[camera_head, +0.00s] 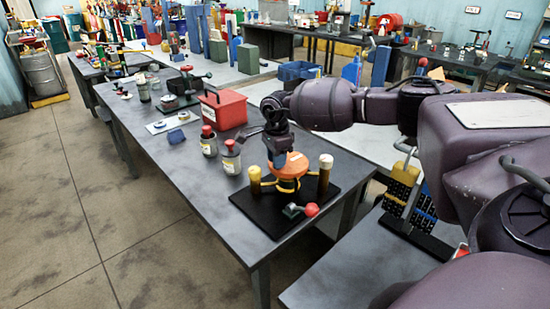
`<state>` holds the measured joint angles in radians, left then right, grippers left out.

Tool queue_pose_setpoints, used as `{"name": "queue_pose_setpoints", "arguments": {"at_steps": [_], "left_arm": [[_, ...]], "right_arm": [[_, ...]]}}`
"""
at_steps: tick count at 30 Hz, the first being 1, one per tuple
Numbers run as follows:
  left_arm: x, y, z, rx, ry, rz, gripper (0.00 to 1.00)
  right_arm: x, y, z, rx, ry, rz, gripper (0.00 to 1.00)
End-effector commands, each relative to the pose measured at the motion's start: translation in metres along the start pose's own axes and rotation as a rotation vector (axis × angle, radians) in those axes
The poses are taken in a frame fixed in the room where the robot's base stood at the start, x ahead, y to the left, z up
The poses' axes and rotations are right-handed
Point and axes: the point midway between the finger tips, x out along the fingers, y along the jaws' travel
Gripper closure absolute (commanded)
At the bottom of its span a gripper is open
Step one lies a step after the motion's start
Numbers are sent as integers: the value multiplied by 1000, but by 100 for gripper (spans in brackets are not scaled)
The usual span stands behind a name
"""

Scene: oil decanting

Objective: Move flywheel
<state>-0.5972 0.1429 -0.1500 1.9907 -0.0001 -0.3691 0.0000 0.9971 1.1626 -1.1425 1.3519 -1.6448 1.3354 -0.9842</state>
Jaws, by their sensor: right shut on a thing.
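An orange disc, which I take for the flywheel (292,166), sits over a black base board (262,214) near the front end of the long grey table (190,170). My right gripper (279,157) reaches down onto the disc from above and is shut on it; the fingertips are partly hidden. Black and yellow parts show under the disc. A red-knobbed lever (311,210) lies at the board's front edge. My left gripper is not in view.
Two red-capped jars (208,142) (231,158) stand close left of the board. A red box (223,110) is behind them. A white tray (171,122) and small parts lie farther along the table. The table's front left surface is clear.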

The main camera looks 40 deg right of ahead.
Motion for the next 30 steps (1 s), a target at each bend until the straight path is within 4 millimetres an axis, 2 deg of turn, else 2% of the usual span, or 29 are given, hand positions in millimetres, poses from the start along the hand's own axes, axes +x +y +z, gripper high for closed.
{"name": "queue_pose_setpoints", "arguments": {"at_steps": [20,21,24,26,30], "left_arm": [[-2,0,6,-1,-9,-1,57],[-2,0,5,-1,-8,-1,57],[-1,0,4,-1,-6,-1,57],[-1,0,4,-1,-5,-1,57],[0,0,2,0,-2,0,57]], "right_arm": [[-2,2,-1,-63,0,-3,98],[-2,2,-1,-63,0,-3,71],[-2,2,-1,-63,0,-2,56],[-1,2,-1,-63,0,-2,48],[-1,2,-1,-63,0,-1,48]]}}
